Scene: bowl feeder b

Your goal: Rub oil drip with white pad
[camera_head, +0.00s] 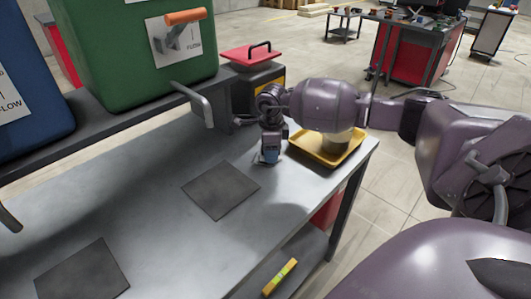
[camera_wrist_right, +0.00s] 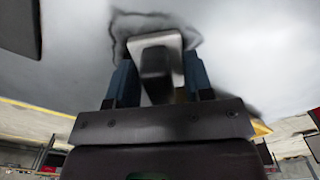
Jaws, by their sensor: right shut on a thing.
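In the right wrist view the gripper (camera_wrist_right: 158,90) is shut on the dark handle of the white pad (camera_wrist_right: 163,40). The pad's pale plate lies flat at the bench surface, touching it as far as I can tell. A dark, uneven smear of oil (camera_wrist_right: 124,24) shows on the bench around the pad's edges. In the head view the gripper hides most of the pad and the smear. My left gripper is out of view.
A yellow tray (camera_head: 345,155) with a partly hidden container stands right of the gripper.

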